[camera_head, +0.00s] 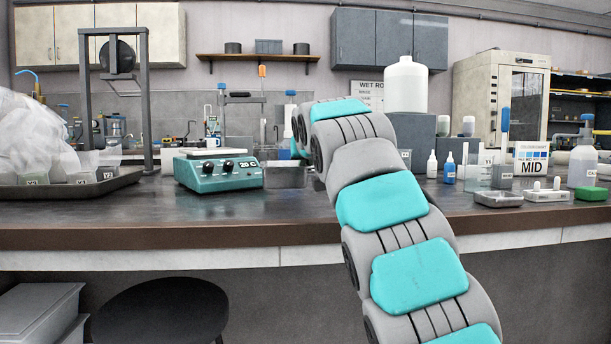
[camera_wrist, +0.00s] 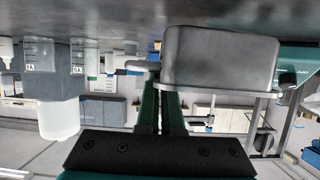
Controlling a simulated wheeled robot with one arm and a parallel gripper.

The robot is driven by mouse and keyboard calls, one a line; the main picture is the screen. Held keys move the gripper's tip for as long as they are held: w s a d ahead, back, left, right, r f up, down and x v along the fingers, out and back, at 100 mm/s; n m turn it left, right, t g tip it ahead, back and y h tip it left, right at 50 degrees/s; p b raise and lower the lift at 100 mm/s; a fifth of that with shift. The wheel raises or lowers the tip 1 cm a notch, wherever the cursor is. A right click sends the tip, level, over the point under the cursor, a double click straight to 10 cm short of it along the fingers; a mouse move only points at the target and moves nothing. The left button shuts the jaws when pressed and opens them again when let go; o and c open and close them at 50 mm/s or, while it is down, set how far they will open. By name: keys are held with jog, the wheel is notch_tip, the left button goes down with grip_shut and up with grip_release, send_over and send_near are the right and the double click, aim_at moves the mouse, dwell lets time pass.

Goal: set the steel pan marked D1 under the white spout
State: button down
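A steel pan (camera_head: 286,174) shows in the head view between the teal hot plate and my arm, at counter height. In the wrist view, which is upside down, the pan (camera_wrist: 222,60) is large and upright beside my fingers, close to the counter. No D1 mark is readable on it. My gripper (camera_wrist: 160,85) has its two green fingers close together at the pan's end, and they appear closed on it; the exact contact is hidden. I cannot clearly pick out the white spout.
The teal hot plate (camera_head: 219,170) stands left of the pan. A tray (camera_head: 70,189) of small tubs and a plastic bag is far left. A white jug (camera_head: 406,86) stands on a grey block behind my arm. Bottles and a MID card (camera_head: 531,158) crowd the right. The front counter strip is clear.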

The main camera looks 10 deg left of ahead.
jog(key=shift+f, duration=1.15)
jog(key=shift+b, duration=0.3)
jog(key=shift+f, duration=0.15)
jog(key=c, duration=1.1)
grip_release()
